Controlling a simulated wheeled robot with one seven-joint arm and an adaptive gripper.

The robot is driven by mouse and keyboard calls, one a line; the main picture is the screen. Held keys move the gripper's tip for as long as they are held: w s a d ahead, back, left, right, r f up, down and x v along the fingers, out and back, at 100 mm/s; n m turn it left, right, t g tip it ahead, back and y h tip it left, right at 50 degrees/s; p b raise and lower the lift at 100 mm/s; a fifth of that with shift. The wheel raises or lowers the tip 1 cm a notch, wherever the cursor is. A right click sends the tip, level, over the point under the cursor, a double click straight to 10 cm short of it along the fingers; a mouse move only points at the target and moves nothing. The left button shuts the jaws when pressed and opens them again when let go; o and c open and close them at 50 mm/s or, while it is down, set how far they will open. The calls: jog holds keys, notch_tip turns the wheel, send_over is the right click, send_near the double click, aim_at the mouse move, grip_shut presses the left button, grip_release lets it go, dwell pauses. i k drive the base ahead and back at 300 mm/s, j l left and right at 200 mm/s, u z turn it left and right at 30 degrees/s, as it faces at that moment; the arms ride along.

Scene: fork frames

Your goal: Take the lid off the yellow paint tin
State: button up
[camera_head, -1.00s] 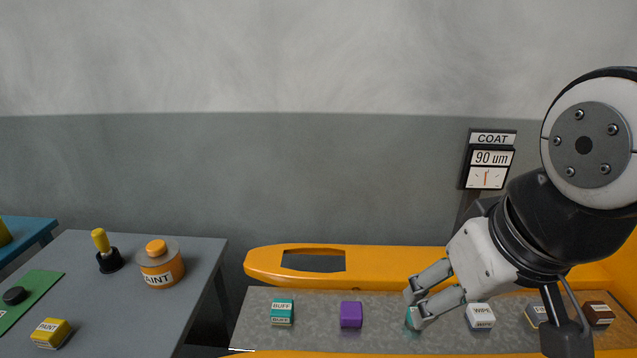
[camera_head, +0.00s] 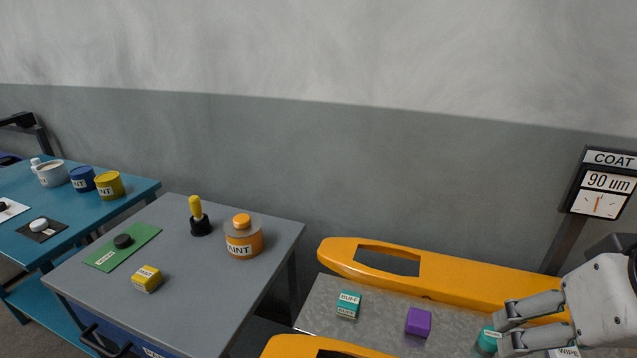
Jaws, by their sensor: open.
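The yellow paint tin (camera_head: 109,186) stands upright on the blue table at the left, beside a blue tin. Its top looks covered by a yellow lid, but it is small in view. My gripper (camera_head: 502,332) is at the lower right, far from the tin, over the grey speckled surface. Its fingers are apart and point left. A teal block (camera_head: 487,342) sits right at the fingertips; I cannot tell whether they touch it.
The blue table (camera_head: 146,187) also holds a blue tin (camera_head: 83,179) and a white pot (camera_head: 52,174). The grey table (camera_head: 190,297) between holds an orange paint jar (camera_head: 243,238), a yellow-handled tool (camera_head: 198,217), a yellow block (camera_head: 147,279) and a green mat (camera_head: 104,258). Orange rails edge the speckled surface.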

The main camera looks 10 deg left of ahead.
aim_at(241, 226)
jog(key=j+u, duration=0.65)
jog(key=i+j+u, duration=0.2)
jog(key=j, duration=0.3)
jog(key=i+j+z, duration=0.5)
jog(key=i, duration=0.2)
jog(key=l, duration=0.1)
